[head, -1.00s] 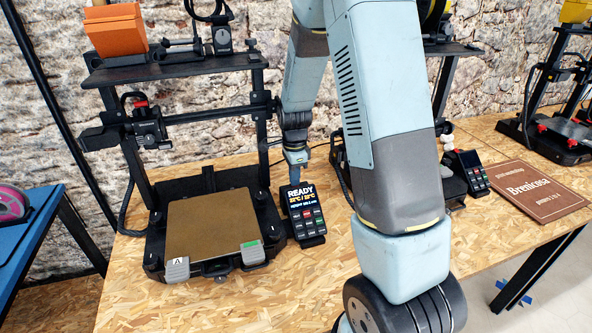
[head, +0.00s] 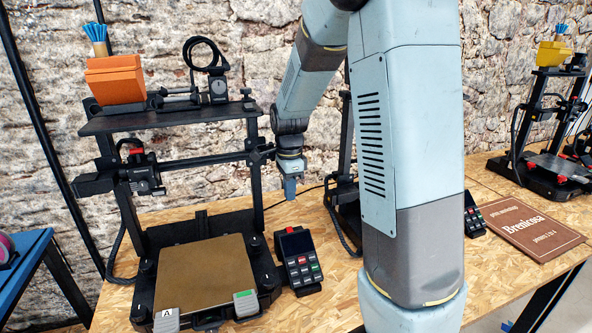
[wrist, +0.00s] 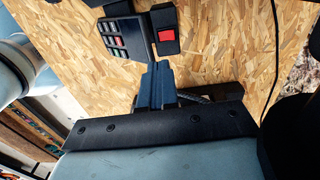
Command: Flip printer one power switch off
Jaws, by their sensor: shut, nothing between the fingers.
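The left printer (head: 180,121) has a bed labelled A. Its control panel (head: 295,245) stands beside the bed at right; the screen is dark. A red power switch (head: 290,230) shows small behind the panel. In the wrist view the red rocker switch (wrist: 166,35) sits in a black housing next to the panel keypad (wrist: 117,40). I cannot tell the rocker's tilt. My gripper (head: 290,197) is shut and empty, above and behind the panel, apart from the switch. In the wrist view its closed fingertips (wrist: 157,68) show just below the switch housing.
A second printer (head: 344,200) is mostly hidden behind my arm. A brown Brenicosa board (head: 523,228) lies on the wooden table at right, with another printer (head: 545,165) beyond. A cable (wrist: 274,60) runs across the table. Bare table lies in front of the panel.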

